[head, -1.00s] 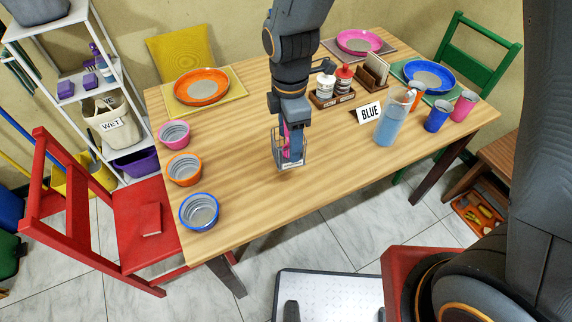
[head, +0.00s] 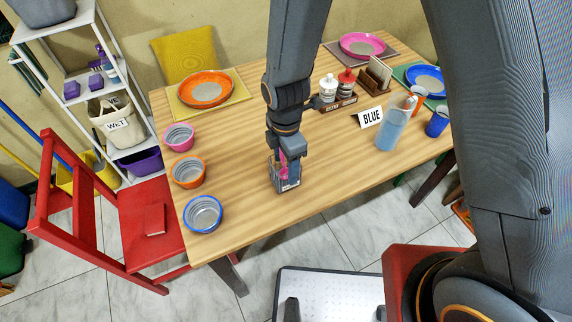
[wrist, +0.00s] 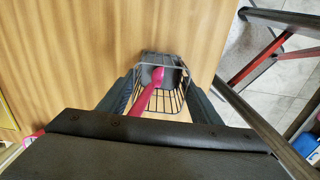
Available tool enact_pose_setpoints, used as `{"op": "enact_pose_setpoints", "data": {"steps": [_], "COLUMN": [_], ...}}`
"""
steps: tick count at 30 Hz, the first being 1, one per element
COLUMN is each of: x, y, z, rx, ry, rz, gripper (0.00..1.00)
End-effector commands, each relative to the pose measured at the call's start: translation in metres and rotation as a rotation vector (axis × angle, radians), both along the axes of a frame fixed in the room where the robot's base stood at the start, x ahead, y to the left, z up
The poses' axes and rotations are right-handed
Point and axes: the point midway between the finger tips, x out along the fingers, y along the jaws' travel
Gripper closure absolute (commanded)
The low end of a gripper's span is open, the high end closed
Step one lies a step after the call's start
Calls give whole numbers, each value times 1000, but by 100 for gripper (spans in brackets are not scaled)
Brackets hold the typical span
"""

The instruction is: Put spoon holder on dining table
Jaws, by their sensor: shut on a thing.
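The spoon holder (head: 285,184) is a small dark wire basket with a pink spoon (wrist: 149,91) in it. It is upright at the middle of the wooden dining table's (head: 245,129) front half. My gripper (head: 287,160) reaches down from above and is shut on the spoon holder. In the wrist view the holder (wrist: 171,101) sits between my two dark fingers, with wood below it. I cannot tell whether its base touches the tabletop.
Pink, orange and blue bowls (head: 203,214) line the table's left end. A red chair (head: 150,220) is at the left. The wood around the holder is clear.

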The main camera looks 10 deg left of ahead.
Motion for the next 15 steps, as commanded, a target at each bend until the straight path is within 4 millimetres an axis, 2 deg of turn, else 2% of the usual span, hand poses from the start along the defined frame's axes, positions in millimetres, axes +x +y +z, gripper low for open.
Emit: {"op": "enact_pose_setpoints", "data": {"steps": [5,15], "x": [-1,0], "y": [0,0], "z": [-12,-14], "rx": [-1,0], "ry": [1,0], "rz": [0,0], "gripper": [68,68]}}
